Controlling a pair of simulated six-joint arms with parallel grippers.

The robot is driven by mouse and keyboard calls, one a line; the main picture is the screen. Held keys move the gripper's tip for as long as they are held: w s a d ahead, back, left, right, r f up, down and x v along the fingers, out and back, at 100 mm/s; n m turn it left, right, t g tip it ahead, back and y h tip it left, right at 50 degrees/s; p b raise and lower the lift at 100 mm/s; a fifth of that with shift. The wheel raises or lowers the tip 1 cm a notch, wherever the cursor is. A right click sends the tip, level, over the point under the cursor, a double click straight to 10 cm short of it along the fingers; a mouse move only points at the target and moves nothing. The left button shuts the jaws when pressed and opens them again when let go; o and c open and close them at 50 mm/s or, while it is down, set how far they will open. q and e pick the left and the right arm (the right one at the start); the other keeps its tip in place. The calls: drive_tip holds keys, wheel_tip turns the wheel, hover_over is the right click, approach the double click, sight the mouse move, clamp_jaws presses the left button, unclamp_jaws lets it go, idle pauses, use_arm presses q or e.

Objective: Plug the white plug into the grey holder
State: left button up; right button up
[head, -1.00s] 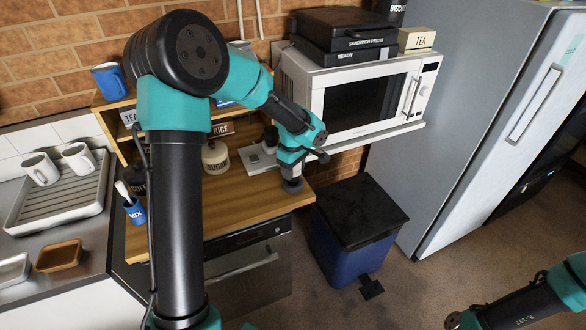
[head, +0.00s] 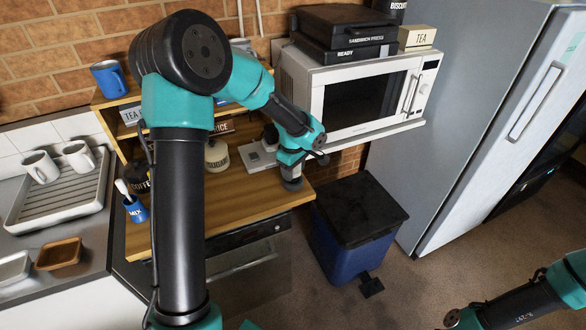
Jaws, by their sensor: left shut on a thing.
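My left gripper (head: 291,184) points down at the front right corner of the wooden counter, seen from above and behind. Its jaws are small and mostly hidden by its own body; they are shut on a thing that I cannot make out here. No white plug shows clearly. A pale grey flat piece (head: 256,158) lies on the counter just left of the gripper; it may be the grey holder, but I cannot tell. The gripper and this piece look close together. My right arm shows at the lower right, and its gripper is outside the picture.
A white microwave (head: 366,95) stands right of the wrist. A cream jar (head: 217,157) and blue MIX cup (head: 136,209) are on the wooden counter (head: 225,204). A black-lidded blue bin (head: 357,222) stands on the floor before the fridge (head: 470,120).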

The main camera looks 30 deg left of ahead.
use_arm(q)
drive_tip(key=shift+f, duration=0.8)
idle(0.4)
drive_tip(key=o, duration=1)
wheel_tip(320, 180, up, 18)
drive_tip(key=shift+f, duration=0.25)
